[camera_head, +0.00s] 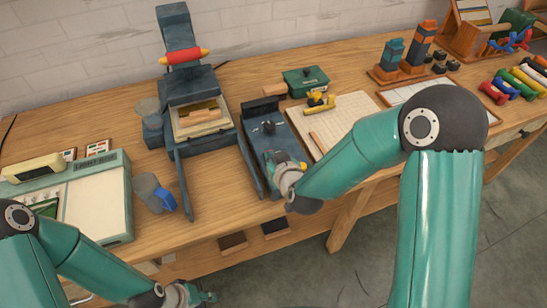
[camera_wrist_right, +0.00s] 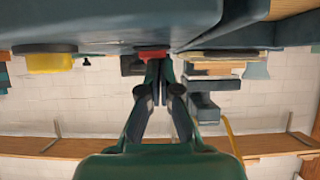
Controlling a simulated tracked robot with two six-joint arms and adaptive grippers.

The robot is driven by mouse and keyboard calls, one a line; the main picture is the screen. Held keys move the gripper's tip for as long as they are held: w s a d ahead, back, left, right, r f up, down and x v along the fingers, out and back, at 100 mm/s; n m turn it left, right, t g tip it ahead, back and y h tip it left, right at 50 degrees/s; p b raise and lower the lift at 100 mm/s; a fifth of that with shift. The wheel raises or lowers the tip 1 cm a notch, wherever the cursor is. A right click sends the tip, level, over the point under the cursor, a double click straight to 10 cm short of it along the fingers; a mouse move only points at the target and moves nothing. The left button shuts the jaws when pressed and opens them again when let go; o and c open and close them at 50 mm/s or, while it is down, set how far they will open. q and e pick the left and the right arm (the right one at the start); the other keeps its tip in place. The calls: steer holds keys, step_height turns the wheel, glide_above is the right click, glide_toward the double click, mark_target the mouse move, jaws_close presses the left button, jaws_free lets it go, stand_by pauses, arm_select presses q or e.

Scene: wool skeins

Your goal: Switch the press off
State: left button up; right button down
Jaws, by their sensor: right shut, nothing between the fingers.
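The tall dark blue press (camera_head: 197,98) stands upright at the back, with a red roller-like handle (camera_head: 184,56) across it. Beside it, to the right, lies a low dark blue unit (camera_head: 272,140) with a dark knob on top. My right gripper (camera_head: 290,172) is shut and empty at the front end of this low unit. In the right wrist view, its closed fingertips (camera_wrist_right: 155,65) are close to a red button-like piece (camera_wrist_right: 151,54); I cannot tell if they touch. A yellow piece (camera_wrist_right: 50,63) is to one side. My left gripper (camera_head: 195,296) hangs before the table's front edge; its fingers are unclear.
A pale green machine (camera_head: 117,200) stands at the left. A grey and blue object (camera_head: 155,193) lies near the press. A gridded board (camera_head: 340,115) and a green box (camera_head: 306,80) are right of the low unit. Colored rolls (camera_head: 515,85) fill the far right.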

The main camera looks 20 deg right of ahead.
steer(key=shift+r, duration=0.1)
steer(key=shift+r+p, duration=0.4)
steer(key=shift+r, duration=0.25)
steer(key=shift+r+p, duration=0.4)
steer(key=shift+r, duration=0.15)
step_height(320, 180, up, 3)
steer(key=shift+w+f+p, duration=0.1)
steer(key=shift+p, duration=0.85)
steer(key=s+b, duration=0.1)
steer(key=s, duration=0.1)
steer(key=s+r+b, duration=0.1)
steer(key=s, duration=0.2)
steer(key=shift+s+d, duration=0.2)
steer(key=shift+s+f+b+v, duration=0.1)
steer(key=shift+f+b+v, duration=0.1)
steer(key=shift+b+v, duration=1.3)
steer(key=shift+s+f+b+v, duration=0.2)
steer(key=shift+b+v, duration=0.55)
steer(key=shift+b, duration=1.45)
